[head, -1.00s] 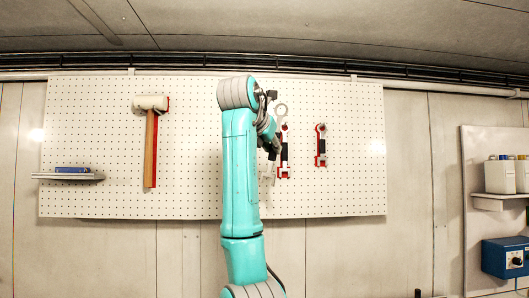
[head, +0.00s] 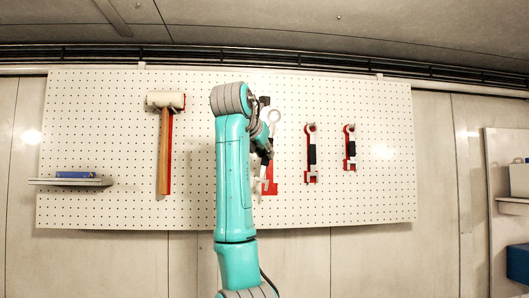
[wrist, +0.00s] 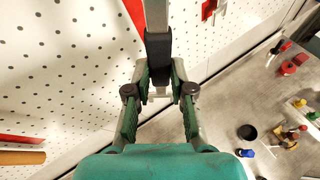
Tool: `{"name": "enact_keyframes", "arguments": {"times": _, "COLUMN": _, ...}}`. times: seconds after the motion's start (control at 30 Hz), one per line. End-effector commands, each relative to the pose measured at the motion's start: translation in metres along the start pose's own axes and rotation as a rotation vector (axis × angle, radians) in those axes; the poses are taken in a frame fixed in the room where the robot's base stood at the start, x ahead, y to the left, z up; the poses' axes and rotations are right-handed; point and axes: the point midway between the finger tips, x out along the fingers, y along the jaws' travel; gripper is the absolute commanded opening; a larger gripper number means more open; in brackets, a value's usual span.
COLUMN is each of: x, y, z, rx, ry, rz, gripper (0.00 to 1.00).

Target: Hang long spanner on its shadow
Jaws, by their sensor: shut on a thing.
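The long spanner is held by my gripper (wrist: 159,82), its black grip (wrist: 158,48) between the fingers in the wrist view. In the head view its pale ring end (head: 274,116) shows above my gripper and its open end (head: 262,185) below, roughly upright. A red shadow (head: 271,178) shows on the pegboard right behind its lower part. My arm hides part of the shadow and spanner. I cannot tell whether the spanner touches the board.
Two smaller spanners hang on red shadows to the right, one nearer (head: 311,155) and one farther (head: 350,148).

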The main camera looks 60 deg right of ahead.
Motion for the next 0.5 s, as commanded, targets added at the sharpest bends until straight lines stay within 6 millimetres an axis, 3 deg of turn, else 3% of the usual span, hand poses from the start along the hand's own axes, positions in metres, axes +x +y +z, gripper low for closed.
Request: {"name": "enact_keyframes", "arguments": {"times": 0.5, "x": 0.023, "y": 0.012, "z": 0.005, "rx": 0.0, "ry": -0.001, "rz": 0.0, "gripper": 0.0}}
